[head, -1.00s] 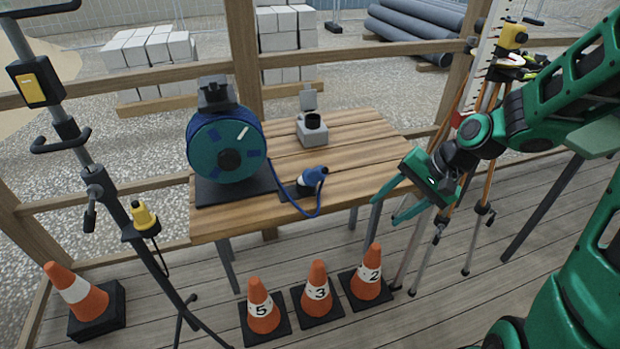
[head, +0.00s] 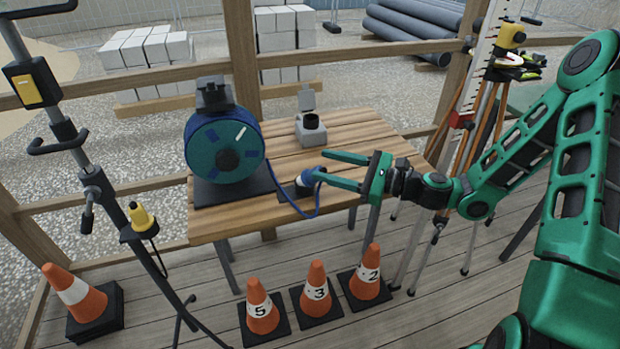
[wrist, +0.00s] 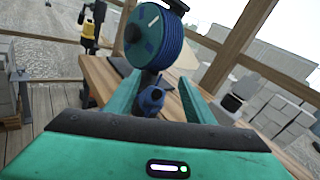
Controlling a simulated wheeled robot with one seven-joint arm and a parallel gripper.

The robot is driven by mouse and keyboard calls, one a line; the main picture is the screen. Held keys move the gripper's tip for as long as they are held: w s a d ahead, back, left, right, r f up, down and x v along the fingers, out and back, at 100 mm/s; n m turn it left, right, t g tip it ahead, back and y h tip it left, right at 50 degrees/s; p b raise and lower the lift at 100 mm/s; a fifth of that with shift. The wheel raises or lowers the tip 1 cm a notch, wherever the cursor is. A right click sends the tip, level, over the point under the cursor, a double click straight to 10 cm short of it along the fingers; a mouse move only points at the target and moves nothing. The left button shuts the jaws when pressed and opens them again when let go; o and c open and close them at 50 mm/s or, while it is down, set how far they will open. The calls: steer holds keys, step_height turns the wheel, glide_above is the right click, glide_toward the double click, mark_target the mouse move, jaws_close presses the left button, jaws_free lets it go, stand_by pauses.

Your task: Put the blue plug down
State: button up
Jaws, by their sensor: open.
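The blue plug (head: 307,177) sits in a small dark holder (head: 303,190) on the wooden table (head: 240,215), in front of the cable reel (head: 222,148). Its blue cable loops over the table's front edge. My gripper (head: 333,168) is open, with its fingers reaching left at the plug. In the wrist view the plug (wrist: 152,100) shows between the two spread fingers, near their tips. Whether a finger touches it I cannot tell.
A grey socket box (head: 311,130) with a raised lid stands at the table's back. Several orange cones (head: 317,285) stand on the floor in front. A tripod with a yellow instrument (head: 508,36) stands at the right. The table's right part is bare.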

mark_target(315, 168)
steer(key=shift+d+f+m+t, duration=0.5)
steer(key=shift+d+f+m, duration=0.25)
steer(key=shift+f+m, duration=0.35)
steer(key=shift+s+d+f+m, duration=0.1)
steer(key=shift+f+m, duration=0.05)
steer(key=shift+m, duration=0.25)
steer(key=shift+f, duration=0.1)
steer(key=x, duration=0.5)
steer(key=shift+a, duration=0.35)
steer(key=shift+f+x, duration=0.15)
steer(key=shift+x, duration=0.7)
steer(key=shift+f+x, duration=0.15)
steer(key=shift+x, duration=0.7)
steer(key=shift+f+x, duration=0.2)
steer(key=shift+x, duration=0.7)
steer(key=shift+d, duration=0.1)
jaws_close()
